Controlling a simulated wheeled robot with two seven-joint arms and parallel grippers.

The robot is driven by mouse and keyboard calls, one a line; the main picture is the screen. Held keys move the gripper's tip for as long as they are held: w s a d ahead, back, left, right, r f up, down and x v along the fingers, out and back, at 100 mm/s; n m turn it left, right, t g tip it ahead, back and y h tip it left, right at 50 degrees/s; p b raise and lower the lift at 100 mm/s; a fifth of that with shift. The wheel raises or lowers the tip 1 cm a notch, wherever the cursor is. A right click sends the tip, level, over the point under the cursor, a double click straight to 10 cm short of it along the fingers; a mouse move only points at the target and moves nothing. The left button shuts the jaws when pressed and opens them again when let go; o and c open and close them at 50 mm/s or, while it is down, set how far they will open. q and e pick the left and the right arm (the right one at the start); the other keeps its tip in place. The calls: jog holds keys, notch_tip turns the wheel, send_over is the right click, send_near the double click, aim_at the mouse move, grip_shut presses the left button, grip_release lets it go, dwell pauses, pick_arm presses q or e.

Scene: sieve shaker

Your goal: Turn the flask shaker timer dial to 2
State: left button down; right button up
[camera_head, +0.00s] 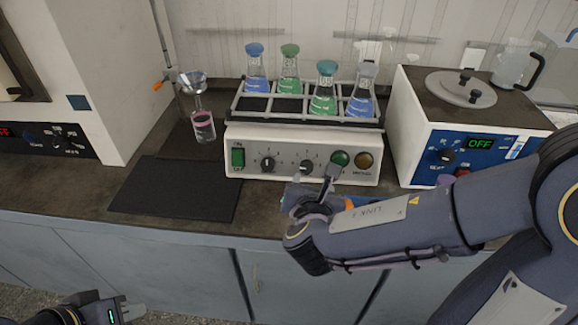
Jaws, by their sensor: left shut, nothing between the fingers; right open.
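The flask shaker (232,132) is a cream box with a rack of flasks on top. Its front panel has a left black dial (267,164) and a second black dial (306,167). The panel markings are too small to read, so I cannot tell which dial is the timer or its setting. My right gripper (322,172) is open in front of the panel, its fingertips just right of and close to the second dial, partly covering the panel there. I cannot tell whether it touches. My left gripper (138,312) is shut and empty, low at the bottom left, away from the shaker.
The panel also has a green switch (238,157), a green button (340,159) and an amber button (364,161). A water bath (415,135) showing OFF stands to the right. A flask with a funnel (203,125) stands left. A black mat (175,190) lies bare.

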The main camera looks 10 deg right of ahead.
aim_at(306, 169)
jog(key=shift+w+a+f+n, duration=0.1)
jog(key=shift+w+a+n, duration=0.3)
jog(key=shift+a, duration=0.15)
jog(key=shift+w+f, duration=0.1)
jog(key=shift+w, duration=0.2)
jog(key=x, duration=0.6)
jog(key=shift+w+d+b, duration=0.15)
jog(key=shift+w+b, duration=0.25)
jog(key=c, duration=1)
jog(key=shift+o, duration=0.2)
jog(key=shift+f+m+b, duration=0.2)
jog(key=shift+m+b, duration=0.2)
jog(key=shift+b, duration=0.35)
jog(key=m+t+b, duration=0.1)
jog(key=m+b, duration=1.3)
jog(key=b, duration=0.8)
jog(key=shift+f, duration=0.2)
jog(key=shift+r+m+b, duration=0.25)
jog(key=shift+m+b, duration=1.25)
jog(key=shift+m, duration=0.1)
